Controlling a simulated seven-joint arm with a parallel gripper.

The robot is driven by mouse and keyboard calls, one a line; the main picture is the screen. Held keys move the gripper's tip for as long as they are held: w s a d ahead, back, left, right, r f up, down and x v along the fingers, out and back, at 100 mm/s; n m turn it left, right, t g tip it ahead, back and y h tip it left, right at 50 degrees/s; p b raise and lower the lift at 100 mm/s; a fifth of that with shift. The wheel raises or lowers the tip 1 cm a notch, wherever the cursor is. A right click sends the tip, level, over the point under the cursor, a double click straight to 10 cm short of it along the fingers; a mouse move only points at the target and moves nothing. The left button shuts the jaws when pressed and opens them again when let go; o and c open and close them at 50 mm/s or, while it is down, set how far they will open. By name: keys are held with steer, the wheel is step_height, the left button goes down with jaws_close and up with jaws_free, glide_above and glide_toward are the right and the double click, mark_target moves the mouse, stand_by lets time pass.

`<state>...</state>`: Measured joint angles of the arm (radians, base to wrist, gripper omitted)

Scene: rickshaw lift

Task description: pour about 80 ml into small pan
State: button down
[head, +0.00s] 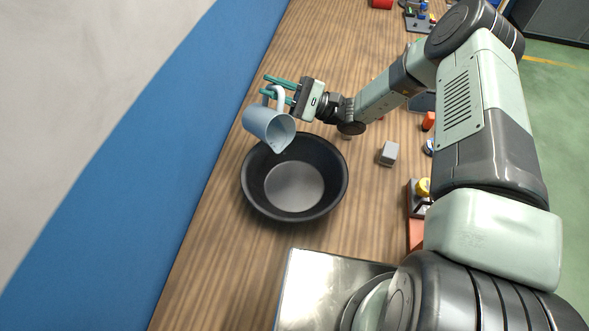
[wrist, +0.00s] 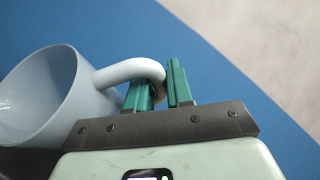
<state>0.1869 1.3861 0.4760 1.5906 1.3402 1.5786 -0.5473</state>
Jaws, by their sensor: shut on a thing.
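A light blue jug (head: 262,124) with a pouring lip is held in the air over the upper left rim of a dark round pan (head: 247,181). It is tilted, with its mouth facing down and right toward the pan. My gripper (head: 272,88) has its green fingers shut on the jug's handle. In the wrist view, the jug (wrist: 62,95) is at the left and its handle passes between the fingers of my gripper (wrist: 162,88). The pan's inside looks dark grey, with a lighter flat bottom. I cannot make out liquid in the pan or the jug.
The wooden table (head: 215,240) borders a blue wall panel (head: 190,130) at the left. A small grey block (head: 389,153) lies right of the pan. A metal plate (head: 305,285) is at the front, and several small coloured items lie along the right side.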

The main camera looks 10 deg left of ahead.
mark_target(283, 94)
steer(key=shift+s+d+n+g, duration=0.3)
steer(key=shift+n+g, duration=0.1)
steer(key=shift+n, duration=0.2)
steer(key=shift+s+d+f+n+g+y, duration=0.15)
steer(key=shift+s+d+n+g+y, duration=0.35)
steer(key=shift+s+d+n+g, duration=0.4)
stand_by(1.3)
steer(key=w+a+m+t, duration=0.1)
steer(key=w+a+m+t+h, duration=0.1)
steer(key=m, duration=0.1)
steer(key=w+a+m+t, duration=0.1)
steer(key=shift+r+m+t+h, duration=0.25)
steer(key=shift+m+t+h, duration=0.05)
steer(key=shift+h, duration=0.1)
steer(key=shift+w+a+f+m+t+h, duration=0.1)
steer(key=shift+w+a+m+t+h, duration=0.15)
steer(key=shift+m, duration=0.25)
steer(key=shift+w+a+f+m+t+h, duration=0.1)
steer(key=shift+a+m+t+h, duration=0.1)
steer(key=shift+m+h, duration=0.25)
stand_by(0.5)
